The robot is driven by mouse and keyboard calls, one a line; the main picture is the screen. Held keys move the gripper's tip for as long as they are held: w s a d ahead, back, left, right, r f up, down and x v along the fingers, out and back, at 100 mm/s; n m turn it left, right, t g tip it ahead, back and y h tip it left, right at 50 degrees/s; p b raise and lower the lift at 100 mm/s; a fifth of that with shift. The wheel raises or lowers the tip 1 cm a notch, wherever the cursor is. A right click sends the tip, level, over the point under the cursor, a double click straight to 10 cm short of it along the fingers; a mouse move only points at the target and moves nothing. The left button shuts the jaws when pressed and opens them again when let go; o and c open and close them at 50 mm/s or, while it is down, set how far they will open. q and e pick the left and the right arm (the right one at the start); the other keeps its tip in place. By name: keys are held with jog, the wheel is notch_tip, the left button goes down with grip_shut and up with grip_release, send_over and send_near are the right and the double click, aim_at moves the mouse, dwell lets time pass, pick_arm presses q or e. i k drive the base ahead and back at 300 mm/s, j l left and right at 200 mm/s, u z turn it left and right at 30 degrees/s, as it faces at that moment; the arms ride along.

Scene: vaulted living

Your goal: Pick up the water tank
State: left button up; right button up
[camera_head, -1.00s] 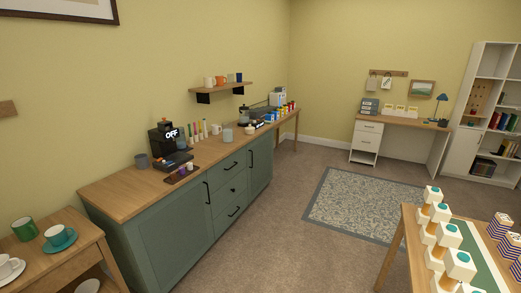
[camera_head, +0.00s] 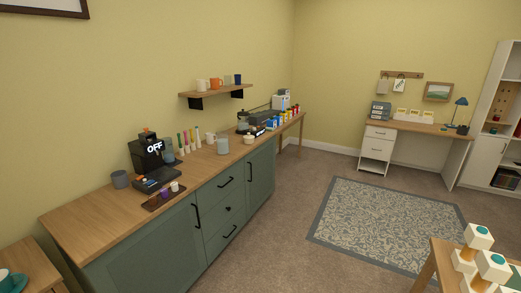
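A black coffee machine (camera_head: 143,157) with a sign reading "OFF" stands on the wooden counter (camera_head: 85,215) of the green cabinet, left of centre. A small bluish-grey piece (camera_head: 169,148) shows just right of its upper body; it may be the water tank, but it is too small and partly hidden to tell. A dark tray (camera_head: 152,205) with small cups lies in front of the machine. Neither of my grippers is in view.
A grey cup (camera_head: 120,180) stands left of the machine; several coloured sticks, mugs and a grey canister (camera_head: 223,146) stand to its right. A side table (camera_head: 38,262) is at lower left, another table (camera_head: 432,262) at lower right. The patterned rug (camera_head: 385,222) and surrounding carpet are clear.

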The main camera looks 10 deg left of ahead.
aim_at(168, 154)
jog(key=i, duration=0.85)
jog(key=i+u, duration=0.1)
jog(key=i, duration=0.75)
jog(key=i+l+u, duration=0.15)
jog(key=i+u, duration=0.3)
jog(key=i+l+u, duration=1.25)
jog(key=l, duration=0.15)
